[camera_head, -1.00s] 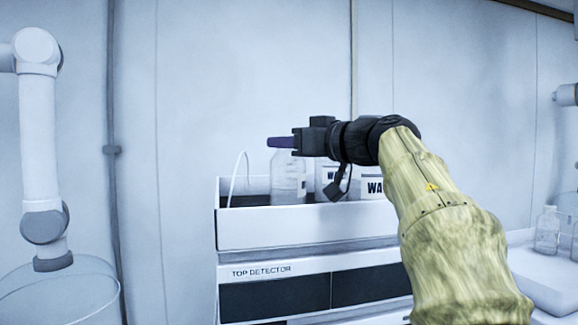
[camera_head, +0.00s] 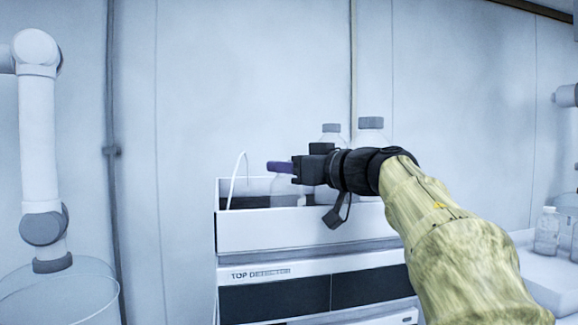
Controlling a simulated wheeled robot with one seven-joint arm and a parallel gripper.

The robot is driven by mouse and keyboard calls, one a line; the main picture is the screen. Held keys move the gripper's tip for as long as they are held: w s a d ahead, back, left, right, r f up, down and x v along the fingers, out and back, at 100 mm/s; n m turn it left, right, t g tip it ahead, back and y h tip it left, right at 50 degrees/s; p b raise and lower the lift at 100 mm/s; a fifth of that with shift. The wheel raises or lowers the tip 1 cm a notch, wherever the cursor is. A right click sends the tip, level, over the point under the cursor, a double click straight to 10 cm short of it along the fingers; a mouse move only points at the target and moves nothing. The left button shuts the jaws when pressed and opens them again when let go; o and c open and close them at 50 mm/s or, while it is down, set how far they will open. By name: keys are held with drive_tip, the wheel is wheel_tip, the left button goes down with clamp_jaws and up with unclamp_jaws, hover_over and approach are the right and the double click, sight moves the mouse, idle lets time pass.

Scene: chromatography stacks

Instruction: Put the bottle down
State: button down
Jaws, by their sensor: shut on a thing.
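A clear bottle with a purple cap (camera_head: 280,167) is at my gripper (camera_head: 296,168), which is shut on it at the neck or cap. The bottle's body (camera_head: 286,188) is upright, and its lower part is hidden behind the front wall of the white tray (camera_head: 300,232) on top of the chromatography stack. I cannot tell whether its base touches the tray floor. My gripper comes in from the right, just above the tray's front wall.
Two grey-capped bottles stand behind my gripper, one (camera_head: 331,134) left of the other (camera_head: 370,131). A thin white tube (camera_head: 236,176) rises at the tray's left. A clear bottle (camera_head: 547,232) stands on a white surface at right. A white robot arm (camera_head: 38,140) stands at far left.

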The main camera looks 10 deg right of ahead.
drive_tip(key=c, duration=0.9)
unclamp_jaws()
drive_tip(key=b+v, duration=0.4)
drive_tip(key=v, duration=0.8)
